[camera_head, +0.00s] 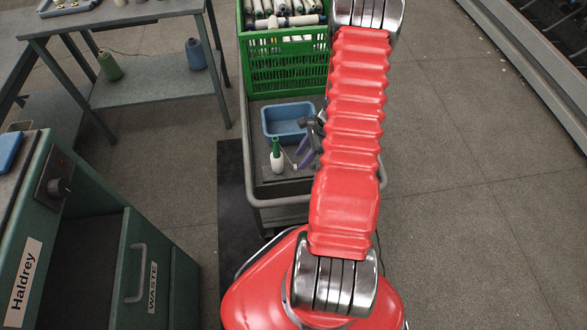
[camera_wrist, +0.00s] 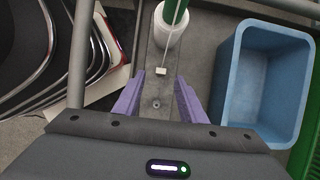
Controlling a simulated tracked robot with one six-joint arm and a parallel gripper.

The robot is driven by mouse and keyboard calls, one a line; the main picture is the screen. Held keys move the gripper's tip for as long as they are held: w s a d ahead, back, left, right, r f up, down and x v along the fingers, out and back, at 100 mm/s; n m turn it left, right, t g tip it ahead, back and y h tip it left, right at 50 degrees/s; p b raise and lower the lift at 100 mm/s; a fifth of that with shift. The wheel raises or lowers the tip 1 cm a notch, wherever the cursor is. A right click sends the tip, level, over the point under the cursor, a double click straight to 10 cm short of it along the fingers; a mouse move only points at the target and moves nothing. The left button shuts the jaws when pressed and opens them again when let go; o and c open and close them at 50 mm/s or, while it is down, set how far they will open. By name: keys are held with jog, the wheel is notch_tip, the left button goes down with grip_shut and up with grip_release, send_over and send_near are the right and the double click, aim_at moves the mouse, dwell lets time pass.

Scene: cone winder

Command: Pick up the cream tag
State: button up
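The small cream tag (camera_wrist: 161,71) hangs at the end of a thin cord in the wrist view, just beyond and roughly between my fingertips. The cord runs up past a white cone-like item with a green top (camera_wrist: 171,40), which also stands in the cart in the head view (camera_head: 277,161). My gripper (camera_wrist: 159,84) is open, its two purple fingers apart with nothing between them. In the head view my gripper (camera_head: 306,150) is partly hidden by my arm. I cannot tell there whether the fingers touch the tag.
A blue bin (camera_wrist: 262,85) stands right of my fingers in the wrist view, and behind them in the head view (camera_head: 287,120). The cart's dark rail (camera_head: 262,201) surrounds this area. A green crate (camera_head: 285,62) of spools stands behind. A green waste cabinet (camera_head: 100,250) is at left.

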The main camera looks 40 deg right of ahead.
aim_at(296, 166)
jog(key=shift+f, duration=0.1)
jog(key=shift+x, duration=2.55)
jog(key=shift+w, duration=0.2)
jog(key=shift+c, duration=0.5)
jog(key=c, duration=0.7)
